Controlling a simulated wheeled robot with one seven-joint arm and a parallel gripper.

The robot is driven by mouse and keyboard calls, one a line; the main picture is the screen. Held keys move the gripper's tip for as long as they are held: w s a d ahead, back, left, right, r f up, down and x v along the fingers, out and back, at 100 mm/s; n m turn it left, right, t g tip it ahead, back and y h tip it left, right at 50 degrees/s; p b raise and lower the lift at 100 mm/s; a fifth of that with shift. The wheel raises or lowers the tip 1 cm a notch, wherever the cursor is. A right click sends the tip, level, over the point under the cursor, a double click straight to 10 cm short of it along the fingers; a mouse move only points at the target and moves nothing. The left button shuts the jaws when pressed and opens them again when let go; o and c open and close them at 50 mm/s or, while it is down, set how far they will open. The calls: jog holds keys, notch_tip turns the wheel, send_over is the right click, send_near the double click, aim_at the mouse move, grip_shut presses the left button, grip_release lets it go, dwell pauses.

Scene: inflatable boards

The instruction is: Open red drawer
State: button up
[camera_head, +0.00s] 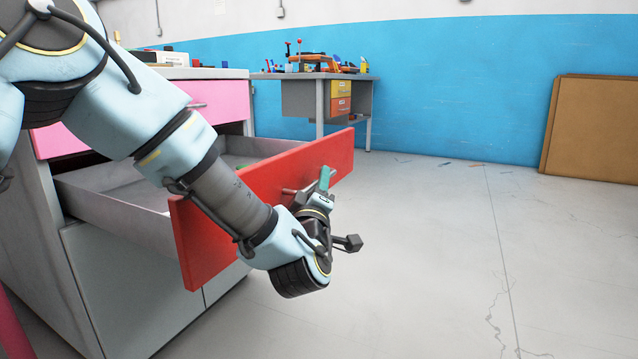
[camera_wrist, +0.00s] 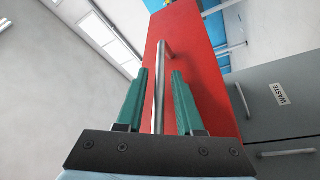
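The red drawer (camera_head: 328,152) is pulled well out of the grey cabinet, and its grey side wall (camera_head: 120,207) and part of its inside show. In the head view my gripper (camera_head: 325,178) is at the front of the red panel, by its handle. In the wrist view the red drawer front (camera_wrist: 190,60) fills the middle, with its metal bar handle (camera_wrist: 161,85) running between the two green fingers of my gripper (camera_wrist: 160,75). The fingers stand apart, with a gap on both sides of the bar. My arm hides part of the drawer front.
A pink drawer (camera_head: 220,100) sits shut above the red one. Grey cabinet fronts (camera_head: 130,290) are below. A desk (camera_head: 300,98) with tools stands by the blue wall, and brown boards (camera_head: 595,130) lean at the right. The floor (camera_head: 430,240) to the right is clear.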

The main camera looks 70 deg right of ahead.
jog(key=shift+o, duration=0.4)
jog(key=shift+a, duration=0.1)
jog(key=p+v, duration=0.2)
jog(key=v, duration=0.8)
jog(key=shift+a+f+p, duration=0.15)
jog(key=shift+a+p, duration=0.15)
jog(key=shift+p, duration=0.05)
